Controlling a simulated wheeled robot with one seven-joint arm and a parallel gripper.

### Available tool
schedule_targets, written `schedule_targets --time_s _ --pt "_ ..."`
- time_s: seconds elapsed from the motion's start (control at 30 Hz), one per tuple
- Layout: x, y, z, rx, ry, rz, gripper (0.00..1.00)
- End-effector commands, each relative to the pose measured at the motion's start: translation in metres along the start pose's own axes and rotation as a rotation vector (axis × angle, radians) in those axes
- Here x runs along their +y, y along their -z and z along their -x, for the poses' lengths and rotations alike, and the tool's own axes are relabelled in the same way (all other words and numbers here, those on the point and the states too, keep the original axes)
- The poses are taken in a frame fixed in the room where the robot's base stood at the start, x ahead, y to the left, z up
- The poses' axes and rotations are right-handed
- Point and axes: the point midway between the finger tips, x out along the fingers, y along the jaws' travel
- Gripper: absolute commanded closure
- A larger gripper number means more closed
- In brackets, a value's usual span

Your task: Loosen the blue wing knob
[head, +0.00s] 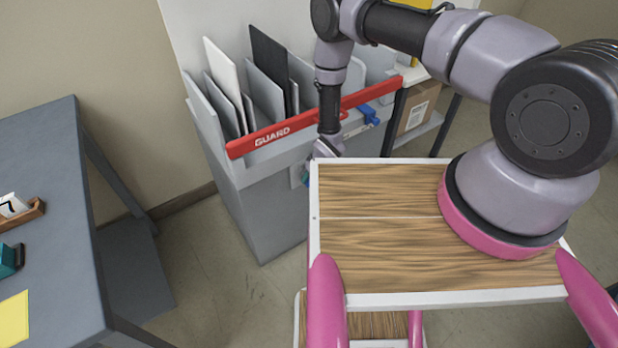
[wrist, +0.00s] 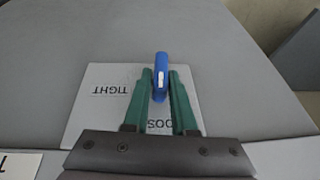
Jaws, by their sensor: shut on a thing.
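The blue wing knob (wrist: 161,70) shows in the wrist view, standing on a light square plate (wrist: 98,78) marked "TIGHT" and, partly hidden, "LOOS", both upside down. In the head view my arm reaches down to the front of the grey cabinet (head: 258,210); the fingers and the knob are mostly hidden there behind my own deck.
A red "GUARD" bar (head: 290,130) crosses the cabinet above my gripper, with a blue part (head: 370,114) near its right end. Upright panels (head: 268,62) stand in the cabinet. A grey table (head: 50,190) is at left, with open floor between.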

Motion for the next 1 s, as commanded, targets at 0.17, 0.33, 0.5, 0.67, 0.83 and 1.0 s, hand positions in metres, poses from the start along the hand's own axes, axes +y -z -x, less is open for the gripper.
schedule_targets --time_s 0.17,0.33,0.5,0.67,0.83,1.0 --pt "-0.0034 -0.0021 -0.0005 -0.003 -0.070 0.035 1.00" --pt "-0.0023 -0.0016 0.0000 -0.002 -0.096 0.040 1.00" --pt "-0.0019 -0.0016 0.0001 -0.002 -0.097 0.040 1.00" --pt "-0.0020 -0.0016 0.0002 -0.002 -0.096 0.040 0.52" --pt "-0.0019 -0.0010 0.0002 -0.001 -0.096 0.040 0.50" --pt "-0.0019 -0.0004 0.0014 0.000 -0.096 0.040 0.50"
